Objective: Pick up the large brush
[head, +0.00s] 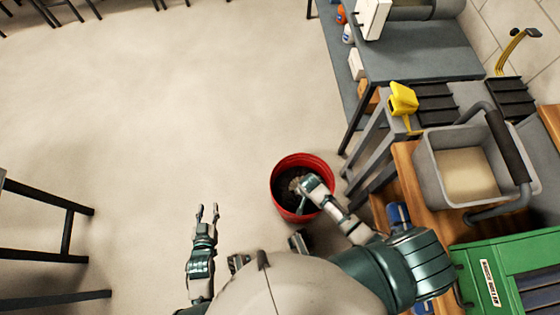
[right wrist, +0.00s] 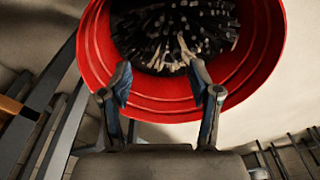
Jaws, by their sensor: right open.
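A red bucket (head: 273,186) stands on the floor, and its red wall (right wrist: 95,40) fills the upper part of the right wrist view. Dark bristles (right wrist: 160,25) with paler tips fill its inside; I cannot tell separate brushes apart or which one is large. My right gripper (head: 300,187) reaches over the bucket's mouth. In the right wrist view this gripper (right wrist: 155,75) is open, with its two fingers apart and nothing between them, below the bristles in the picture. My left gripper (head: 208,209) is open and empty over bare floor, left of the bucket.
Right of the bucket is a wooden bench (head: 403,160) with a grey wringer bucket (head: 428,165) on it. A yellow scoop (head: 403,98) and a green case (head: 470,258) are also on the right. A dark-legged stand (head: 70,230) is at the left. The floor between is clear.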

